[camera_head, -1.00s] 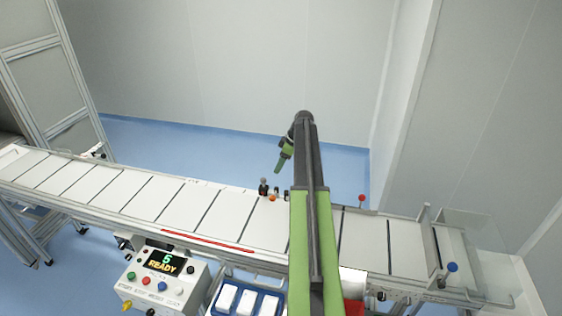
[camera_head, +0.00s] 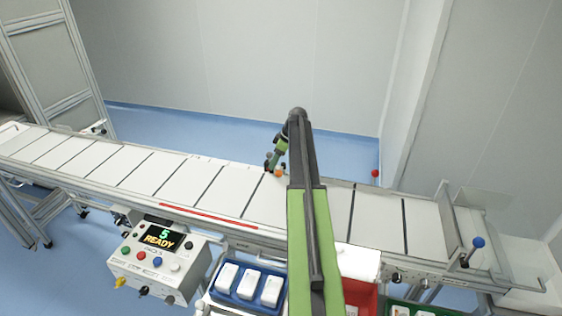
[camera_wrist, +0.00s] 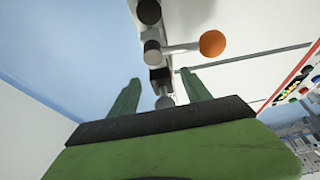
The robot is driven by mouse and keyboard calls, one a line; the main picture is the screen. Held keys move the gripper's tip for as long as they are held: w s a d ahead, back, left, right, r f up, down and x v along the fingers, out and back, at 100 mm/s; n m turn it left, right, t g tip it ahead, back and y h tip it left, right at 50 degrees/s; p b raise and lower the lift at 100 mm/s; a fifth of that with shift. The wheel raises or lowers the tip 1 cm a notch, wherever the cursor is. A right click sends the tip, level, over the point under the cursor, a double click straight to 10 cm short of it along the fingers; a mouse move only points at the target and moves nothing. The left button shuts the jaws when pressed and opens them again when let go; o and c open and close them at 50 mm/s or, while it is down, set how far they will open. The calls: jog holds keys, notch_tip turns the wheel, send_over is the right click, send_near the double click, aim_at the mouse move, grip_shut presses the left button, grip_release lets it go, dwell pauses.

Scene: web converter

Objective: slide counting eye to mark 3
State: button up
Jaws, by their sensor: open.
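The counting eye appears to be the small dark fitting (camera_head: 268,162) with an orange knob (camera_head: 278,172), at the far edge of the white conveyor. In the wrist view the orange knob (camera_wrist: 212,43) sits on a thin rod from a grey cylinder (camera_wrist: 152,50), with a black round end (camera_wrist: 148,12) beyond. My gripper (camera_head: 273,165) is at this fitting, its jaws pointing down. In the wrist view my gripper (camera_wrist: 160,80) is open, with a small dark block (camera_wrist: 159,77) seen between its green fingers. I cannot tell whether they touch it. Mark 3 is not readable.
A control box (camera_head: 155,262) reading "5 READY" stands at the near side. A blue tray (camera_head: 232,300) of white packs and a red bin (camera_head: 362,297) are near my arm. A red ball (camera_head: 375,173) and a blue knob (camera_head: 478,242) stand further right along the conveyor.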

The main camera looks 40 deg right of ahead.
jog(key=b+x, duration=0.1)
jog(key=x, duration=0.2)
jog(key=shift+f+b, duration=0.2)
jog(key=shift+b, duration=0.1)
jog(key=shift+r, duration=0.1)
grip_shut()
jog(key=shift+w+a, duration=0.15)
jog(key=shift+w, duration=0.15)
jog(key=shift+w+a, duration=0.15)
jog(key=shift+w, duration=0.1)
jog(key=shift+w+a, duration=0.7)
jog(key=shift+w, duration=0.55)
jog(key=shift+w+a, duration=0.75)
jog(key=shift+w, duration=0.55)
jog(key=shift+w+a, duration=0.7)
jog(key=shift+w, duration=0.55)
grip_release()
